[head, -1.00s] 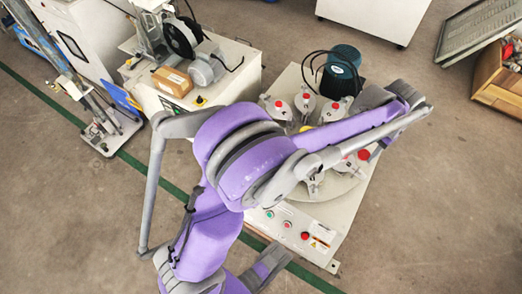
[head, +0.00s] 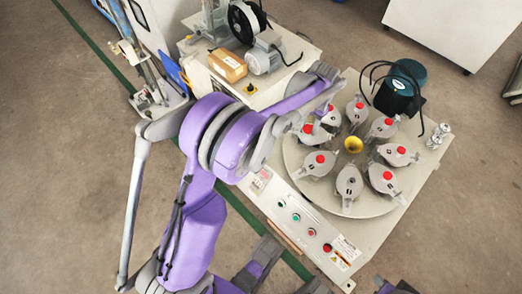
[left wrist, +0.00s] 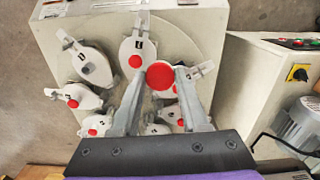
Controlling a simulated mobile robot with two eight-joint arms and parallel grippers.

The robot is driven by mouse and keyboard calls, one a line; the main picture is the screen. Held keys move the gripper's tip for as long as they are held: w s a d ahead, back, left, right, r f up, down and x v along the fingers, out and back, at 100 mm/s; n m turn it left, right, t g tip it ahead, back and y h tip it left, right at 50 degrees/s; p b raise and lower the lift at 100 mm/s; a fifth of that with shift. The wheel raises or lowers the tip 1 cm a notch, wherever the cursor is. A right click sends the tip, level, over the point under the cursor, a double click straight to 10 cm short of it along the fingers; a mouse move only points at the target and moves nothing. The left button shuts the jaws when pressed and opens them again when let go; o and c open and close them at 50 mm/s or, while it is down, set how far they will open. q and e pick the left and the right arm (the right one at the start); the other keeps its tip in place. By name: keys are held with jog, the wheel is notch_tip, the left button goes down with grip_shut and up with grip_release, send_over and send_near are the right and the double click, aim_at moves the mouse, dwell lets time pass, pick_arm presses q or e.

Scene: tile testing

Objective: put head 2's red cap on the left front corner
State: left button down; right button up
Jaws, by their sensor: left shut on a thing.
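My left gripper (left wrist: 162,88) is shut on a red cap (left wrist: 160,75), which sits between its fingertips above the round turntable (head: 297,158). In the head view my left arm partly hides this spot. Grey heads stand in a ring on the turntable, and most carry red caps. One head (head: 348,187) shows a dark top without a cap; it also shows in the left wrist view (left wrist: 95,65). The left front corner of the machine top (left wrist: 213,14) looks bare. I cannot read head numbers.
A teal motor (head: 400,85) with black cables stands at the machine's back. A small metal part (head: 438,135) stands at its right corner. The front panel (head: 300,218) has buttons. A second machine with a cardboard box (head: 228,65) stands close on the left.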

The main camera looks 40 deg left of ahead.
pick_arm(q)
jog(key=shift+m, duration=0.3)
jog(key=a+f+b, duration=0.1)
jog(key=a+f, duration=0.5)
jog(key=f, duration=0.2)
jog(key=s+a+f+b, duration=0.1)
jog(key=a+f+b, duration=0.1)
jog(key=a+f, duration=0.4)
jog(key=a+f+b, duration=0.2)
jog(key=a+f, duration=0.4)
jog(key=f, duration=0.6)
jog(key=shift+s+f, duration=0.25)
jog(key=shift+s, duration=0.05)
jog(key=shift+f+b, duration=0.7)
jog(key=shift+f, duration=1.7)
jog(key=shift+c, duration=2.1)
grip_release()
jog(key=shift+f, duration=0.1)
